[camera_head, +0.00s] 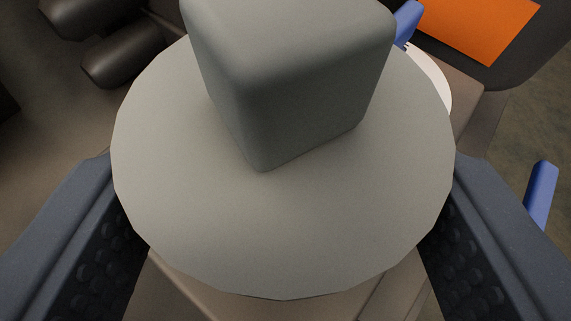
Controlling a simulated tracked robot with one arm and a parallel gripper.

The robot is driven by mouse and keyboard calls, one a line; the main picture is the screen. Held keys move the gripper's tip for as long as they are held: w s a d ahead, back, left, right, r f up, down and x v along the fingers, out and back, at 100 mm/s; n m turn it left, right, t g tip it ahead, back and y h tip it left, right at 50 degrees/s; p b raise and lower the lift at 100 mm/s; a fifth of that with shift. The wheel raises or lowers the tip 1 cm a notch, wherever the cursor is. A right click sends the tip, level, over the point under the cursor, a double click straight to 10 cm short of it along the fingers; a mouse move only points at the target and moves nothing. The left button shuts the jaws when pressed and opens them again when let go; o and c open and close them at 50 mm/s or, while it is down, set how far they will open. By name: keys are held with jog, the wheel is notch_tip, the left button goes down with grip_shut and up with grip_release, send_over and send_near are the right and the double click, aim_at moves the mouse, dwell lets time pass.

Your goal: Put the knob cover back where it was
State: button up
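The knob cover (290,225) is a large pale grey disc with a grey, rounded square block standing on it. It fills the middle of the view. My gripper (284,235) has one dark blue-grey finger at the left and one at the right of the disc. The disc spans the whole gap, and its rim meets the ridged inner pads on both sides, so the fingers are closed on it. The disc hides most of what is below it, including any seat for the cover.
A white round edge (433,82) shows behind the disc at the upper right, on a brown boxy body (470,98). Dark cylinders (120,55) lie at the upper left. An orange panel (485,28) is at the upper right. A blue bar (540,193) stands at the right.

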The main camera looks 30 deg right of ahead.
jog(key=shift+f, duration=0.3)
jog(key=o, duration=1.2)
jog(key=shift+r, duration=0.45)
jog(key=shift+s+r, duration=0.2)
jog(key=shift+r, duration=0.15)
jog(key=p+v, duration=0.1)
jog(key=v, duration=1)
jog(key=shift+s+a+r+p, duration=0.15)
jog(key=shift+s+r+p, duration=0.05)
jog(key=shift+s+p, duration=0.1)
